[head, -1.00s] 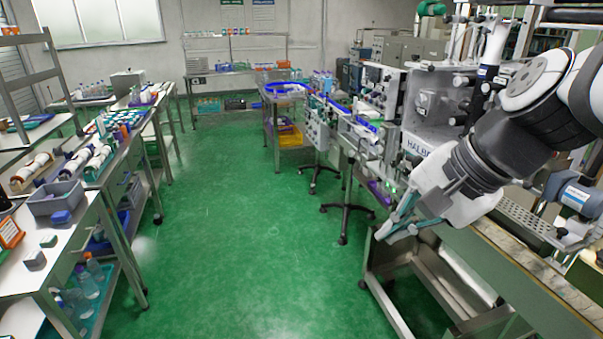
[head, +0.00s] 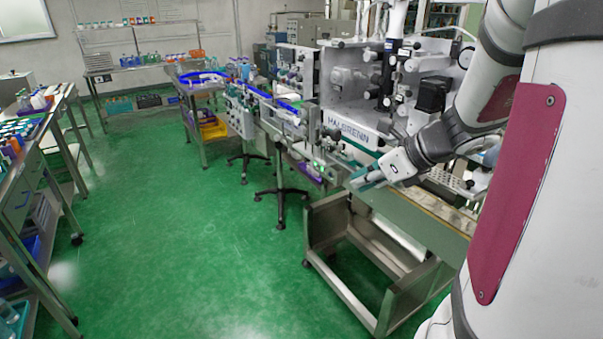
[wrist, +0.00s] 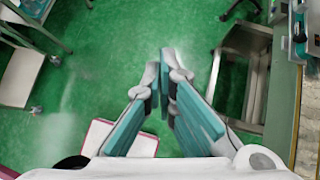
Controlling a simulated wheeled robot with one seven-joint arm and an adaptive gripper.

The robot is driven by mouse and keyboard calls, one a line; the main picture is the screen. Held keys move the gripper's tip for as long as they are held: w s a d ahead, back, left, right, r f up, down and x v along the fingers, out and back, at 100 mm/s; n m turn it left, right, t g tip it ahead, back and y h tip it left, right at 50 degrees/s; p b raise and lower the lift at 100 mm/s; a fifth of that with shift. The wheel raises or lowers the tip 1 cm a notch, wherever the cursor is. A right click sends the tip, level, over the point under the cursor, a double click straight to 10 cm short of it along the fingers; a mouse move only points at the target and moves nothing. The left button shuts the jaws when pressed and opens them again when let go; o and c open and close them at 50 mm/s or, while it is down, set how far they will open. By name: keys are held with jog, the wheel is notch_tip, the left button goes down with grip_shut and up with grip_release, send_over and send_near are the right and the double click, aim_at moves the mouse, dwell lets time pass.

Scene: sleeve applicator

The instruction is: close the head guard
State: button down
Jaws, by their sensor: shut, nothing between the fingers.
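The sleeve applicator (head: 347,128), a grey machine with a lettered front panel, stands right of centre in the head view. Its upper part holds a grey, box-like head section (head: 345,82) with knobs and rods around it. I cannot make out the head guard's outline, or whether it is open. My gripper (head: 362,180) is in front of the machine's lower front edge, pointing left, and is shut and empty. In the wrist view my gripper (wrist: 166,62) shows its teal finger pads close together at the tips, above the green floor. The guard is not in that view.
A metal frame stand (head: 335,262) stands below the machine's bench edge. A conveyor line with blue rails (head: 262,96) runs back left. The green floor (head: 180,230) is clear in the middle.

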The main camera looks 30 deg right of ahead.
jog(key=w+a+f, duration=0.2)
jog(key=w+f, duration=0.1)
jog(key=w, duration=0.3)
jog(key=shift+w, duration=0.35)
jog(key=shift+a, duration=0.1)
